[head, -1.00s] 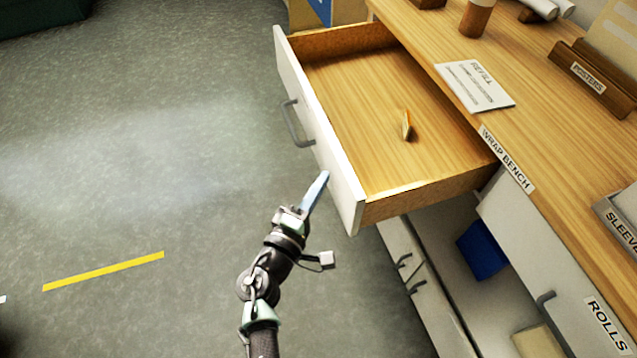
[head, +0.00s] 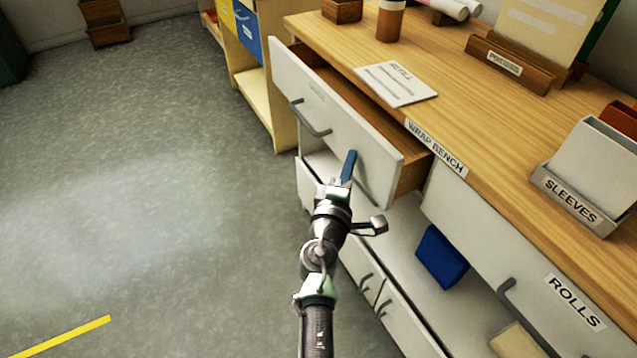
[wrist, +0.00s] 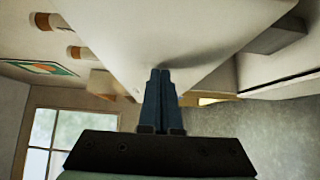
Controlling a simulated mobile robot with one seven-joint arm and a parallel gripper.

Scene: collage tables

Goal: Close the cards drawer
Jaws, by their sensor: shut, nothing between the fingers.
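The drawer (head: 328,120) is a white-fronted wooden drawer under the left part of the wrap bench, with a grey bar handle (head: 311,118). It stands partly open, its front well out from the bench and its inside only partly in view. A label on its front is too small to read. My gripper (head: 349,165) is shut and empty, its blue fingers at the right part of the drawer front. In the wrist view the shut fingers (wrist: 161,85) point at a pale surface; I cannot tell whether they touch it.
The wrap bench top (head: 470,115) holds a refill card (head: 396,83), a posters holder (head: 510,65) and a sleeves box (head: 580,185). The rolls drawer (head: 540,275) is at the right. A blue box (head: 441,257) sits on the open shelf below. The floor at left is clear.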

